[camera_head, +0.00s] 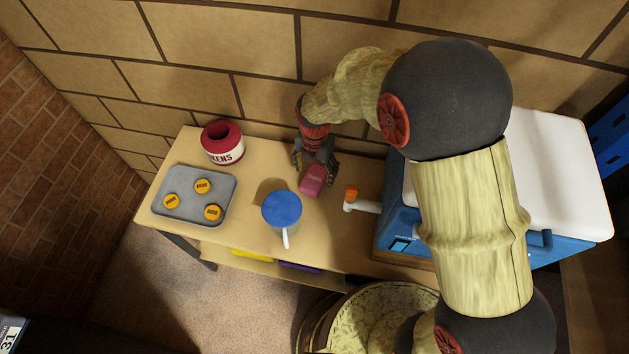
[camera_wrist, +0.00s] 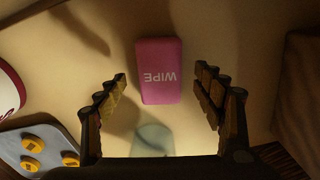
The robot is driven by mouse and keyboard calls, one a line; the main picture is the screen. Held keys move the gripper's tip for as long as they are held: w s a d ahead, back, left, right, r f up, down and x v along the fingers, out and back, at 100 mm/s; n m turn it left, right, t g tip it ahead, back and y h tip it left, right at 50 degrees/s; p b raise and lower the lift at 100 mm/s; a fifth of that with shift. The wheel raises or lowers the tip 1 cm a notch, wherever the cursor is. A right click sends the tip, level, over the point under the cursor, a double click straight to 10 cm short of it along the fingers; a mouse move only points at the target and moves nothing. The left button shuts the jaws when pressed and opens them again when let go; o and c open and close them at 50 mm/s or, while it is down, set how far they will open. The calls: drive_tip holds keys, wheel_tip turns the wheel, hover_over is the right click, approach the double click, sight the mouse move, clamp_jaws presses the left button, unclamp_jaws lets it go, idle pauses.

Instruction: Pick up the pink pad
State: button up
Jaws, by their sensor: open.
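The pink pad (camera_head: 313,180) lies on the wooden table, between the blue-lidded jug and the wall. In the wrist view the pad (camera_wrist: 159,70) shows the word "WIPE" and sits ahead of the fingertips, in line with the gap between them. My gripper (camera_head: 314,168) is open and points down at the pad in the head view. In the wrist view my gripper (camera_wrist: 160,88) has its two fingers spread wide, one on each side, with nothing held between them.
A blue-lidded jug (camera_head: 282,208) stands close, front left of the pad. A red-and-white ring-topped can (camera_head: 222,143) and a grey tray (camera_head: 185,214) with yellow tokens are at left. A blue cooler (camera_head: 396,224) with an orange-tipped spigot (camera_head: 351,195) stands right. The brick wall is behind.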

sight(314, 177)
wheel_tip(314, 177, down, 4)
drive_tip(key=shift+r+b, duration=0.25)
drive_tip(key=shift+b, duration=0.3)
drive_tip(key=shift+r, duration=0.1)
drive_tip(key=c, duration=0.3)
drive_tip(key=c, duration=0.9)
